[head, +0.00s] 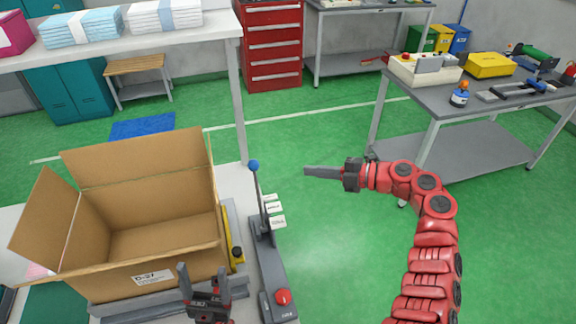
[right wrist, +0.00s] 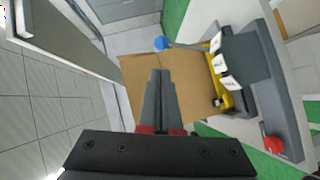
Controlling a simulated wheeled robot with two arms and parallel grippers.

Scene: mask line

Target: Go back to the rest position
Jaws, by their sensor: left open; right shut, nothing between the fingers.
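My right gripper (head: 323,172) is shut and empty. It is held out over the green floor, right of the lever device, with its fingers pointing left. In the right wrist view its closed fingers (right wrist: 159,100) lie in front of the cardboard box, apart from it as the head view shows. My left gripper (head: 205,284) is open at the bottom of the head view, in front of the box's near wall. Its two fingers point up and nothing is between them. Most of the left arm is out of view.
An open, empty-looking cardboard box (head: 180,255) stands on the worktable. A lever device with a blue knob (head: 253,165) and red button (head: 283,296) stands to its right. A grey table (head: 425,100) with tools stands at right. Green floor (head: 330,240) is free between.

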